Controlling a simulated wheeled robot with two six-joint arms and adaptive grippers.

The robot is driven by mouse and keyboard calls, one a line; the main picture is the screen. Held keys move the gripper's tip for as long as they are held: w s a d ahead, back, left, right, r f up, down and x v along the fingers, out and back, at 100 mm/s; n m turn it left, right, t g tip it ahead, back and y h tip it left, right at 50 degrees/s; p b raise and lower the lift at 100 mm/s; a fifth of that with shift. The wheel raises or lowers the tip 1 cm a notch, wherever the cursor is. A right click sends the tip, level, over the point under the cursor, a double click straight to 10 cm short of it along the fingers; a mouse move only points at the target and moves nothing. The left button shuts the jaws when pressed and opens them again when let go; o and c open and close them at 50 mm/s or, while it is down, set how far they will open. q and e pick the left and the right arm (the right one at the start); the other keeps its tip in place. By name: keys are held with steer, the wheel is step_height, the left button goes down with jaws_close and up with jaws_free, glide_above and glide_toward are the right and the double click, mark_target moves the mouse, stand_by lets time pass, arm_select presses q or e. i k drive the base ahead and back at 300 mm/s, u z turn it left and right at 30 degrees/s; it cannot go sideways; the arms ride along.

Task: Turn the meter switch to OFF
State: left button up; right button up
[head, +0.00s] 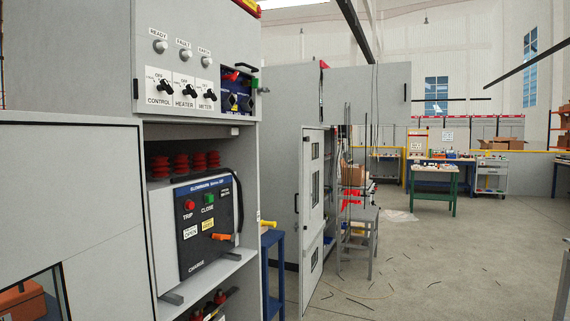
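The meter switch (209,95) is a black rotary knob on a white plate labelled METER, at the right end of a row of three switches on the upper cabinet panel. An OFF mark stands above the knob. The handle looks slanted off vertical, but it is too small to tell its exact setting. The heater switch (188,90) and the control switch (164,86) are similar knobs to its left. Neither of my grippers shows in the head view.
Indicator lamps (185,54) sit above the switches. A blue panel (236,92) with knobs is to the right. Below, an open compartment holds a breaker (209,222) with an orange handle.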

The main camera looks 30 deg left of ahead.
mark_target(209, 94)
steer(key=u, duration=0.65)
steer(key=i, duration=1.9)
steer(key=u, duration=0.9)
